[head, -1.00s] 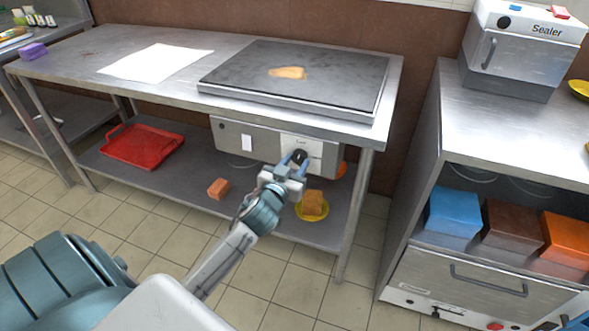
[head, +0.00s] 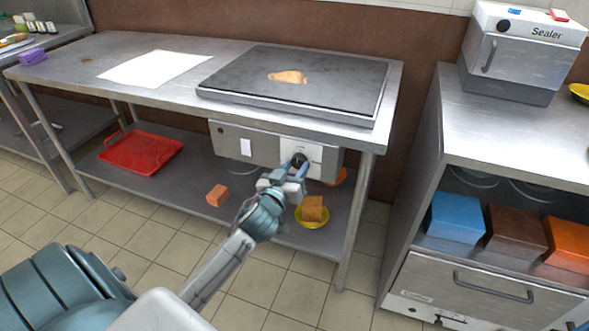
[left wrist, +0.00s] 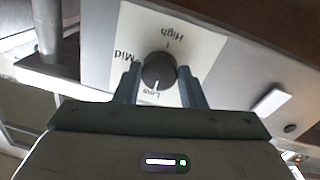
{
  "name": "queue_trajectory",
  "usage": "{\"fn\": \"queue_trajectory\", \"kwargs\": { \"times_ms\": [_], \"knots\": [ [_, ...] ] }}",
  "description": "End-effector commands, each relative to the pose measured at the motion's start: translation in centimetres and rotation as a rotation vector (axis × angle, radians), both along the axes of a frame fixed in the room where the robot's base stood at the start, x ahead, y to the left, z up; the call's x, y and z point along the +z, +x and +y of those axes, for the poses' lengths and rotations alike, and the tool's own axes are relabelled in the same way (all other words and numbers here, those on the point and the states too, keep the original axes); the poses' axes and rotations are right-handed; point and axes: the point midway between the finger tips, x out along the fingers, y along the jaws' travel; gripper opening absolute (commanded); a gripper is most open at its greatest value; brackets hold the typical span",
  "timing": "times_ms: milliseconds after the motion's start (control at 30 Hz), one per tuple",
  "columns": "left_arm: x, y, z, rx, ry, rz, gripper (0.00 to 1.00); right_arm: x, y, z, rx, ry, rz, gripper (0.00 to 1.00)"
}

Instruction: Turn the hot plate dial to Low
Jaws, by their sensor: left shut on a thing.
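The hot plate (head: 340,95) is a dark slab set in the steel table's top. Its control box (head: 230,138) hangs under the table's front edge. The black round dial (left wrist: 158,72) sits on a white label panel (left wrist: 200,45) marked High, Mid and Low, seen upside down in the left wrist view. A white mark on the dial points at the word Low. My left gripper (head: 297,165) is shut on the dial, one finger on each side; its fingers also show in the left wrist view (left wrist: 158,76). My right gripper is not in view.
A brown food piece (head: 288,77) lies on the hot plate. The lower shelf holds a red tray (head: 142,150), an orange block (head: 217,195) and a yellow plate (head: 312,222) with a brown block. A steel counter (head: 510,130) with a sealer (head: 515,55) stands at the right.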

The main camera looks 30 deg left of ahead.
Motion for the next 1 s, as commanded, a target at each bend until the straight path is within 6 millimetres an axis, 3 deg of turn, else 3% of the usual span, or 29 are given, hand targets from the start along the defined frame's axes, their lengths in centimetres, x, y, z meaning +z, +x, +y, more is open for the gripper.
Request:
{"fn": "queue_trajectory", "kwargs": {
  "times_ms": [33, 133, 533, 767, 1000],
  "knots": [
    [-0.2, 0.0, 0.0, 0.0, -0.004, 0.004, 0.4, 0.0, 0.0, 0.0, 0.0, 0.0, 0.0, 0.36],
    [-0.2, 0.0, 0.0, 0.0, -0.003, 0.003, 0.58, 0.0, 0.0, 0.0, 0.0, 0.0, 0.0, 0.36],
    [-0.1, -0.8, -0.1, 0.0, 0.002, 0.001, 0.58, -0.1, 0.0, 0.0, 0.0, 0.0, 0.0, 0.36],
    [-0.2, -4.7, -0.8, -0.002, 0.002, 0.003, 0.58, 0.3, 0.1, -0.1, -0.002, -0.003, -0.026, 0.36],
    [-0.3, -8.8, -1.5, -0.001, -0.001, 0.004, 0.58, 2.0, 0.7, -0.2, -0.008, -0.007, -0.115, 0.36]
  ]
}}
